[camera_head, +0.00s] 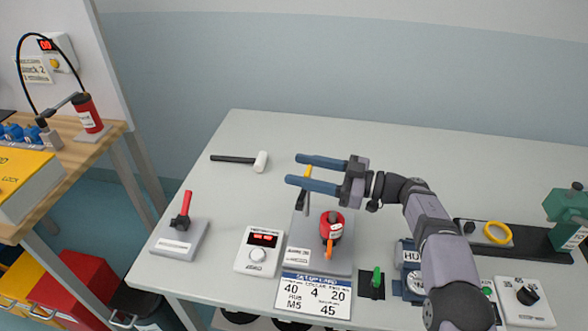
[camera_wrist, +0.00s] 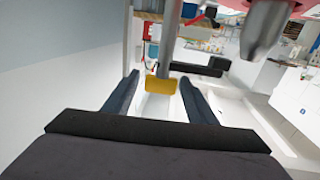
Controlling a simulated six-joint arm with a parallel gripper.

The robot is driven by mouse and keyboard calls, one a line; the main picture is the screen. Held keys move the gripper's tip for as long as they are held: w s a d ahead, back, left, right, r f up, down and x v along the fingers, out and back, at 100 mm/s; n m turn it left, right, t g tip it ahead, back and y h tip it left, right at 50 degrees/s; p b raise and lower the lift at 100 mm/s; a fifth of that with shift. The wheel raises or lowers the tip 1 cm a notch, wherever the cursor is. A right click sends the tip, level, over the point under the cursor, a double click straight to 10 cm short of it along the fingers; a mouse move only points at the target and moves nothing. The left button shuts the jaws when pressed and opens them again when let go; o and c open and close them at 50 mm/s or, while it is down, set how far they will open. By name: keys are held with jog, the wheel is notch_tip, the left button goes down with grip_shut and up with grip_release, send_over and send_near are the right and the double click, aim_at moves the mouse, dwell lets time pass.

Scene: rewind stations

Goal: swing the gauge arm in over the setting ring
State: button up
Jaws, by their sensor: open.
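A slim grey post (camera_head: 305,206) with a yellow tip (camera_head: 308,174) stands at the left of a grey base plate (camera_head: 320,262); it looks like the gauge arm. My gripper (camera_head: 294,170) is open and points left, with its two blue-grey fingers on either side of the yellow tip. In the wrist view the yellow tip (camera_wrist: 161,85) sits between the spread fingers, with no clear contact. A red round part (camera_head: 331,218) with an orange lever (camera_head: 333,240) sits on the same plate. A yellow ring (camera_head: 497,233) lies on a dark base at the right; I cannot tell which is the setting ring.
A setup card (camera_head: 313,296) lies in front of the plate. A white control box (camera_head: 258,251) and a red-handled device (camera_head: 181,222) stand to its left. A mallet (camera_head: 240,159) lies behind. A green machine (camera_head: 568,213) stands far right. The back of the table is mostly clear.

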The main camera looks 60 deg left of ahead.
jog(key=shift+b+v, duration=0.3)
jog(key=shift+v, duration=1.85)
